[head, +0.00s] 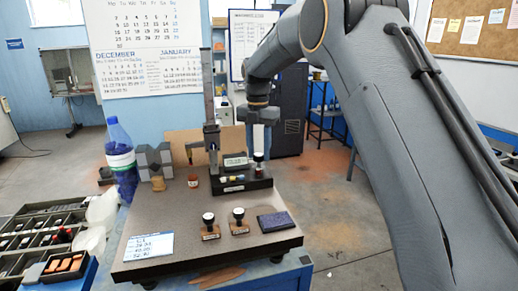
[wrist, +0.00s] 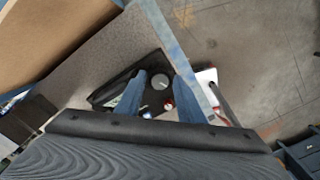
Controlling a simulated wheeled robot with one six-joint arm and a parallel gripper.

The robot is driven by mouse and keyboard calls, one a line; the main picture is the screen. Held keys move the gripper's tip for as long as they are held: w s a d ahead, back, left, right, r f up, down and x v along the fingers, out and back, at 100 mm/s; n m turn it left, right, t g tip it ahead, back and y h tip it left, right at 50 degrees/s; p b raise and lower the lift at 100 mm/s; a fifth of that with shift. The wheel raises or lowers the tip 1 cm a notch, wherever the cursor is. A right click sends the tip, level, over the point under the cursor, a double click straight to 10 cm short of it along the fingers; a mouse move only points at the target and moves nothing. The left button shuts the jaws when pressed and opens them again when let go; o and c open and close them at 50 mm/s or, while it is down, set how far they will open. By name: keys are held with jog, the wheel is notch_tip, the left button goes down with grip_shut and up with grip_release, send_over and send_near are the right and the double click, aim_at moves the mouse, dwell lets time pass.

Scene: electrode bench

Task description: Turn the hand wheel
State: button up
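The black instrument (head: 236,180) with a tall upright column stands at the back of the dark surface plate. A small round dark knob with a pale rim (head: 258,157), which looks like the hand wheel, sits at its right end. In the wrist view a round grey disc (wrist: 160,82), likely this wheel, lies between the fingers. My gripper (head: 258,146) points down over the right end of the instrument. In the wrist view my gripper (wrist: 161,76) has its two blue fingers apart, on either side of the disc. Contact with the wheel cannot be told.
Two round-handled stamps (head: 209,226) (head: 238,221) and a dark blue pad (head: 276,221) are near the plate's front. A white note (head: 149,246) lies front left. A blue bottle (head: 121,160) and grey blocks (head: 152,160) stand left. The upright column (head: 209,100) rises left of my gripper.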

jog(key=shift+c, duration=0.3)
jog(key=c, duration=0.7)
jog(key=shift+m, duration=0.3)
